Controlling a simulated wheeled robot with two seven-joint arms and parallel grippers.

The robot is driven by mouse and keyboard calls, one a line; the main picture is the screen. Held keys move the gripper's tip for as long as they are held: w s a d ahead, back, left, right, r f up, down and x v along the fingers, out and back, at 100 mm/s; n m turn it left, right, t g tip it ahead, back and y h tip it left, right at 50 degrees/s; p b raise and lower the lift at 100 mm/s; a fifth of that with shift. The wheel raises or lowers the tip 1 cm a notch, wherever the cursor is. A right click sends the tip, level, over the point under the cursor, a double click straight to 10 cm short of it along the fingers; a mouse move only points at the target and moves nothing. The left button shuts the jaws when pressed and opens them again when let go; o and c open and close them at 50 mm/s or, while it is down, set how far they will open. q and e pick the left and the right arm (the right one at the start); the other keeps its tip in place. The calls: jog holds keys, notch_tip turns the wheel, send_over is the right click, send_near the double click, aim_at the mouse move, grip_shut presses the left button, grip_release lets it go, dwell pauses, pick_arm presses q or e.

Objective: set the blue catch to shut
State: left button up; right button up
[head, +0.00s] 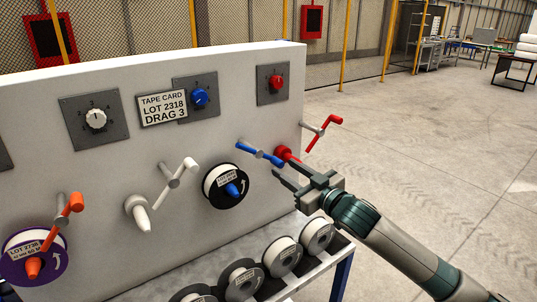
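The blue catch (270,157) is a bar lever on a grey pivot on the light panel. It slants from upper left to lower right, above a reel (212,196) held on the blue spindle (232,190). My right gripper (284,167) comes in from the right, its fingertips near the catch's lower right end. Its two fingers look apart, with nothing seen between them. Whether a finger touches the catch cannot be told. My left gripper is not in view.
A red spindle (283,153) and red catch (322,132) are close by on the right. White (188,165) and orange (70,207) catches are on the left. A blue dial (199,97) and tape card (163,107) are above. Several reels (283,257) lie on a lower rack.

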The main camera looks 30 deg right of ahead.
aim_at(271, 158)
jog(key=w+p, duration=0.1)
jog(key=w, duration=0.4)
jog(key=w+p, duration=0.1)
jog(key=w, duration=0.2)
jog(key=shift+w+a+r+p, duration=0.1)
jog(key=shift+w+a+p, duration=0.1)
jog(key=shift+a+p, duration=0.15)
jog(key=shift+w, duration=0.55)
